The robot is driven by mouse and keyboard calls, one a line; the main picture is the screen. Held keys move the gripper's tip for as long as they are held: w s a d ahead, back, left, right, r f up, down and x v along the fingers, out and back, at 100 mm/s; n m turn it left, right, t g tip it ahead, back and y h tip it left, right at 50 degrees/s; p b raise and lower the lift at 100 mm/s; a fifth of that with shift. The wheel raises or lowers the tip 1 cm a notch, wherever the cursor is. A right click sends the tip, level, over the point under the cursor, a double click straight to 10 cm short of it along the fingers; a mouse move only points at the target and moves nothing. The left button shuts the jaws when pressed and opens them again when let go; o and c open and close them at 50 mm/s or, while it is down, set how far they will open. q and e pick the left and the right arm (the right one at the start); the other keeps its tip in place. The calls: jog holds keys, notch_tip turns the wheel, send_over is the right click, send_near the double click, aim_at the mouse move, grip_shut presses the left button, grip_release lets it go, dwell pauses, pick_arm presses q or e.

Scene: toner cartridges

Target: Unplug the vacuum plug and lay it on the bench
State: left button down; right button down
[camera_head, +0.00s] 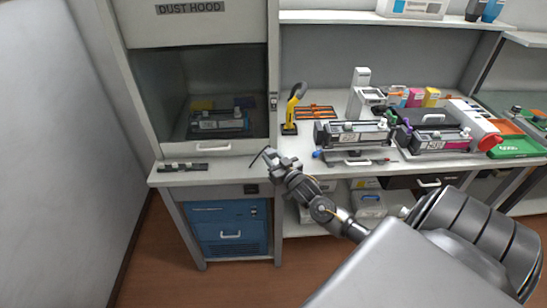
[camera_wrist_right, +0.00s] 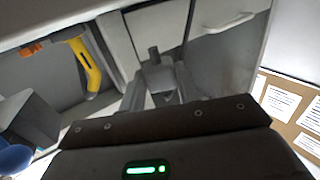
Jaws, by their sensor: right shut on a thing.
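My right gripper (camera_head: 269,156) is above the front edge of the bench (camera_head: 228,174), near the right corner of the dust hood. It is shut on a dark grey plug (camera_wrist_right: 157,75), which sits between the two fingers in the right wrist view. In the head view the gripper mostly hides the plug, and a short black cord (camera_head: 258,157) sticks out to its left. A black socket (camera_head: 251,189) is on the bench front, below and left of the gripper, with nothing visible in it. My left gripper is not in view.
The dust hood (camera_head: 200,28) stands behind, with a cartridge (camera_head: 218,122) inside. A black strip (camera_head: 183,167) lies at the bench's left end; bare surface is right of it. A blue cabinet (camera_head: 230,212) is below. A yellow-handled tool (camera_head: 295,98) stands to the right.

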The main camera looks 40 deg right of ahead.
notch_tip(320, 180, down, 4)
jog(key=b, duration=0.3)
jog(key=shift+r, duration=0.15)
jog(key=shift+f+b, duration=0.55)
jog(key=shift+f, duration=0.25)
jog(key=c, duration=0.9)
grip_release()
jog(key=shift+s, duration=0.1)
jog(key=shift+s+a+b, duration=0.25)
jog(key=shift+s, duration=1.55)
jog(key=shift+s+a+b, duration=0.3)
jog(key=shift+s, duration=1.45)
jog(key=shift+s+a+b, duration=0.25)
jog(key=shift+s, duration=1.55)
